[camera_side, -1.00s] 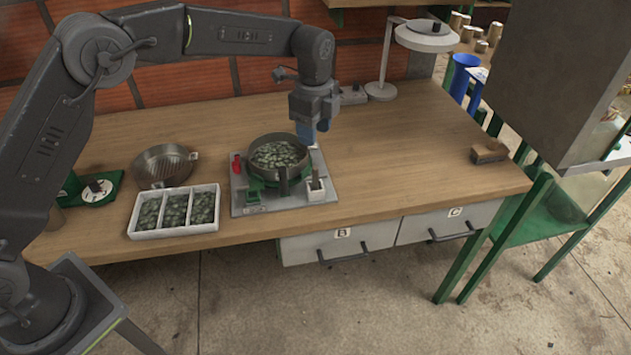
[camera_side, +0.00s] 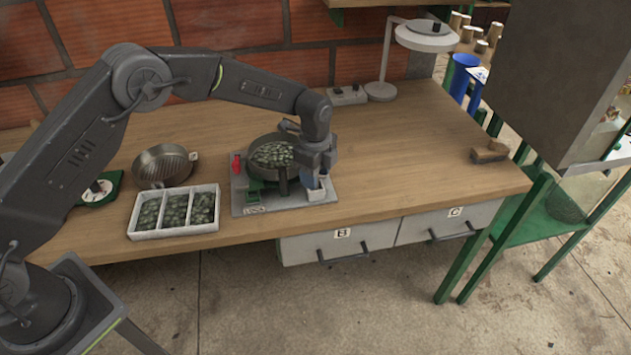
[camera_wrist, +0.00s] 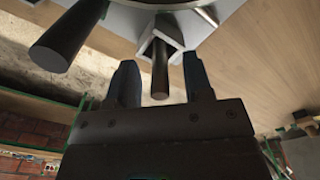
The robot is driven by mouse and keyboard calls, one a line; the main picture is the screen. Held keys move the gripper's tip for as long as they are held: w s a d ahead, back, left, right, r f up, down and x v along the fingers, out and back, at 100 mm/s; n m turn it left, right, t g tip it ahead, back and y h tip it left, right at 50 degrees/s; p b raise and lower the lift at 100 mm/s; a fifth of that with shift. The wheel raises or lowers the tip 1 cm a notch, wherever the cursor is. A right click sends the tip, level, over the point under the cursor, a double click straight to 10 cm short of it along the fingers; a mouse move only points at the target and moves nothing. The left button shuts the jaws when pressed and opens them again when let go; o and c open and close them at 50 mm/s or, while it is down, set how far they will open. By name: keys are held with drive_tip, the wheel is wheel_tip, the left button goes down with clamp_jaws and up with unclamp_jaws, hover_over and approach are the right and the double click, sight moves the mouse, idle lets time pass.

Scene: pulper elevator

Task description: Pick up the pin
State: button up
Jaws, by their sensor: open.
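The pin (camera_wrist: 160,76) is a dark rod standing in a small white square holder (camera_wrist: 166,36) in the wrist view. In the side view the holder (camera_side: 316,192) sits at the front right of the grey base plate, and my gripper mostly hides the pin there. My gripper (camera_wrist: 159,70) is open, with one finger on each side of the pin and a gap on both sides. In the side view my gripper (camera_side: 312,182) is low over the holder.
A pan of green pieces (camera_side: 272,154) stands on the plate (camera_side: 245,208) just left of my gripper. Its dark handle (camera_wrist: 68,36) shows in the wrist view. A white three-part tray (camera_side: 172,231) and an empty pan (camera_side: 160,167) are further left.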

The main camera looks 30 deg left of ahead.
drive_tip(key=shift+f, duration=0.6)
drive_tip(key=shift+c, duration=0.3)
clamp_jaws()
drive_tip(key=shift+r, duration=0.1)
